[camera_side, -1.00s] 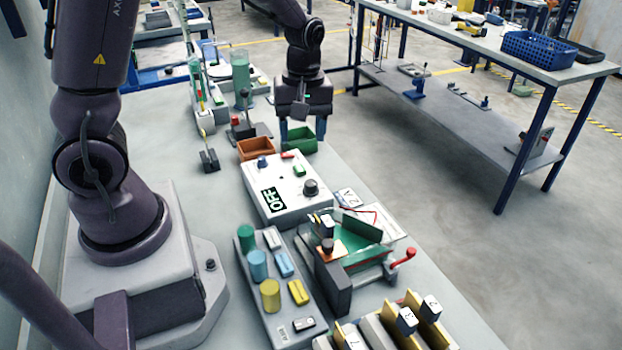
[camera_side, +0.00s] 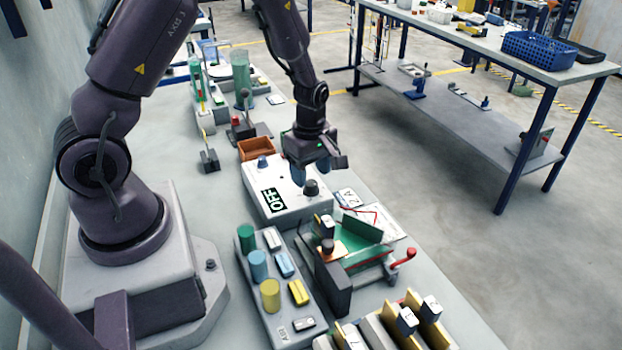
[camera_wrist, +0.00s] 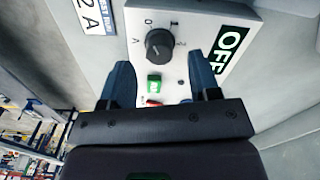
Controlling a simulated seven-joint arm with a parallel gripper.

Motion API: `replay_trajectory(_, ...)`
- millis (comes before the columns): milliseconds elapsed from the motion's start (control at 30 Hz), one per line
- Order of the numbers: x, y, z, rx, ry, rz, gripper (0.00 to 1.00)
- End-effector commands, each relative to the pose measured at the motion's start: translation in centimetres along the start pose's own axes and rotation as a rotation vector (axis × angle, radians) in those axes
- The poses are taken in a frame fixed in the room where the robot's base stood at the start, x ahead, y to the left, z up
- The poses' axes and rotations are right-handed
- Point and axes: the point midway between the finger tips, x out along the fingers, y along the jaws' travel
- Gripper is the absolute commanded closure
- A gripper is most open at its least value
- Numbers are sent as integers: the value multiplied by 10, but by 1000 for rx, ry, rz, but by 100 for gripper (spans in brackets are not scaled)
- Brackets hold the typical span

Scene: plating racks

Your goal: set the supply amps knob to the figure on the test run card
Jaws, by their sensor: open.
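The supply is a white box (camera_side: 272,218) with a black OFF display; it also shows in the wrist view (camera_wrist: 218,20). Its dark round knob (camera_side: 311,188) is near the right edge in the side view. In the wrist view the knob (camera_wrist: 159,43) has a pale pointer line and marks around it, including 0 and 2. The test run card (camera_side: 347,198) lies beside the box; in the wrist view the card (camera_wrist: 95,15) reads "2 A". My gripper (camera_wrist: 160,85) is open and empty above the box, its blue fingers short of the knob in the wrist view.
A green button (camera_wrist: 154,83) and a red one (camera_wrist: 153,102) sit on the supply's top. An orange bin (camera_side: 256,149) stands behind the box. A green-plated fixture with a red-handled crank (camera_side: 405,256) and a block of coloured cylinders (camera_side: 258,265) stand in front.

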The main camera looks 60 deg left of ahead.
Motion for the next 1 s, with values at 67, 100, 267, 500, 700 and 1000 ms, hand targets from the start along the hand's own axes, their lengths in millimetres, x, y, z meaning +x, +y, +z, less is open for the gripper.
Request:
replay_trajectory(67,12,0,0,-1,0,-3,44)
replay_trajectory(100,16,0,0,0,0,-2,44)
replay_trajectory(267,25,0,0,1,0,0,44)
replay_trajectory(500,26,0,0,1,0,1,44)
replay_trajectory(700,26,0,0,1,0,1,80)
replay_trajectory(1000,26,0,0,15,0,1,93)
